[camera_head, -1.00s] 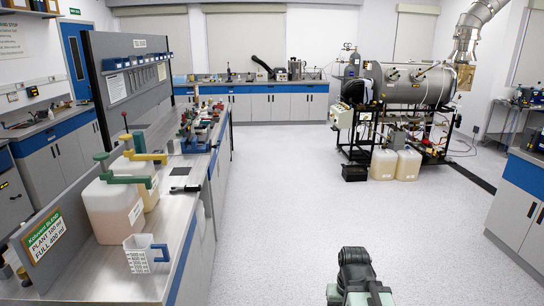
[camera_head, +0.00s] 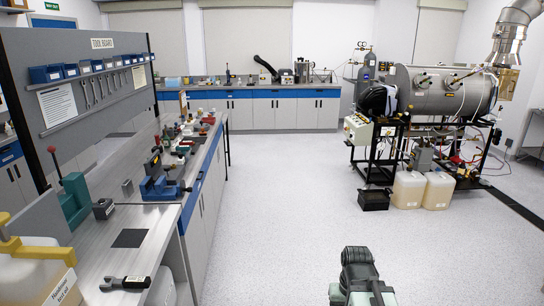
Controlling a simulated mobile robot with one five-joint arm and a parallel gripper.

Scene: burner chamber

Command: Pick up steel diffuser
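I cannot make out a steel diffuser for certain. Several small metal and coloured parts lie together on the left workbench (camera_head: 152,214), too small to tell apart, and it may or may not be among them. A blue vise (camera_head: 160,188) stands on the near part of that bench. Part of my own arm, dark grey and pale green, shows at the bottom centre, over the floor and apart from the bench. My gripper's fingers do not show.
A tool board (camera_head: 85,85) stands along the bench's left side. A dark-handled tool (camera_head: 125,284) lies near the bench's front. A steel burner chamber (camera_head: 440,90) on a black frame stands right, with two jugs (camera_head: 437,192) and a black box (camera_head: 374,199) below. The middle floor is clear.

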